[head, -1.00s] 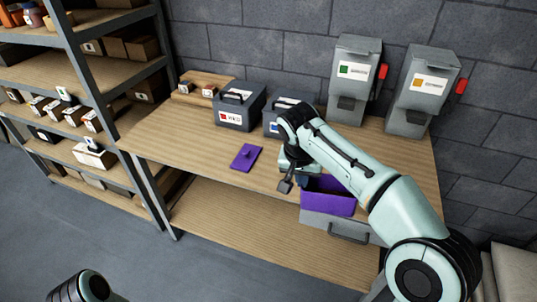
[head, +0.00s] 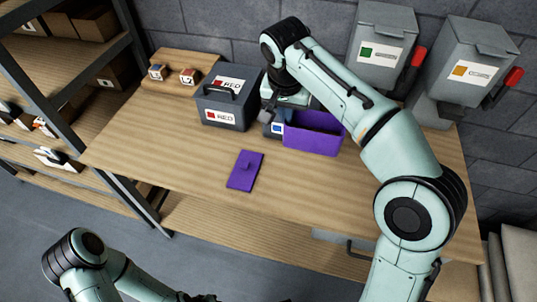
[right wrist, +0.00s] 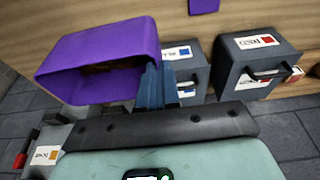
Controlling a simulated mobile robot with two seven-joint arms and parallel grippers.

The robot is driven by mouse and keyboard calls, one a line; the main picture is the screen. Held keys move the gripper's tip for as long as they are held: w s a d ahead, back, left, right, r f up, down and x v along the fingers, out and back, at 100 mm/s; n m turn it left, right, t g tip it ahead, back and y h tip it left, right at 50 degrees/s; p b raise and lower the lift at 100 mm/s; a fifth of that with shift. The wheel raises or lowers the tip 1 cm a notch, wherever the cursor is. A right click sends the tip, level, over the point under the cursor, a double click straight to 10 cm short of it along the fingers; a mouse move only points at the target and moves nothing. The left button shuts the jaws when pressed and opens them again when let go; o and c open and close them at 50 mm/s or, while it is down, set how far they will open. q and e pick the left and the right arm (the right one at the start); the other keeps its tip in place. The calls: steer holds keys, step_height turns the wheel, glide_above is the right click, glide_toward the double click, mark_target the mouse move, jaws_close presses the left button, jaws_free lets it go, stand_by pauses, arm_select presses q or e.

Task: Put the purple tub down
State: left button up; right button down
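The purple tub (head: 318,140) is upright over the back of the workbench, in front of the blue-labelled toolbox (head: 268,128). It also shows tilted in the right wrist view (right wrist: 90,60), with dark brownish contents inside. My right gripper (head: 283,112) is shut on the tub's side wall at its left end; its blue fingers (right wrist: 155,88) grip the rim. I cannot tell whether the tub's bottom touches the bench.
A red-labelled toolbox (head: 228,98) stands left of the blue-labelled one. Two grey wall bins (head: 383,50) with red levers stand at the back right. A wooden riser (head: 178,62) holds small blocks. The bench front (head: 300,200) is clear. Shelving (head: 60,60) stands left.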

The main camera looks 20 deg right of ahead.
mark_target(286, 141)
steer(key=f, duration=0.3)
steer(key=f+b, duration=0.1)
steer(key=f, duration=0.2)
steer(key=s+f+b, duration=0.1)
steer(key=f, duration=0.2)
steer(key=shift+s+a+f+b+x, duration=0.1)
steer(key=shift+s+a+b+x, duration=0.2)
steer(key=shift+x, duration=1.45)
steer(key=shift+s+a+f+b+x, duration=0.1)
steer(key=shift+s+a+b+x, duration=0.15)
steer(key=shift+x, duration=1.45)
steer(key=shift+s+a+f+b+x, duration=0.15)
steer(key=shift+s+b+x, duration=0.15)
steer(key=shift+x, duration=1.45)
arm_select(q)
steer(key=s+f, duration=0.3)
steer(key=f, duration=0.2)
steer(key=shift+s, duration=0.2)
arm_select(e)
steer(key=shift+r, duration=0.15)
arm_select(q)
steer(key=shift+f, duration=0.1)
arm_select(e)
steer(key=c, duration=1.7)
jaws_free()
steer(key=shift+f, duration=0.2)
steer(key=o, duration=0.3)
steer(key=shift+o, duration=0.2)
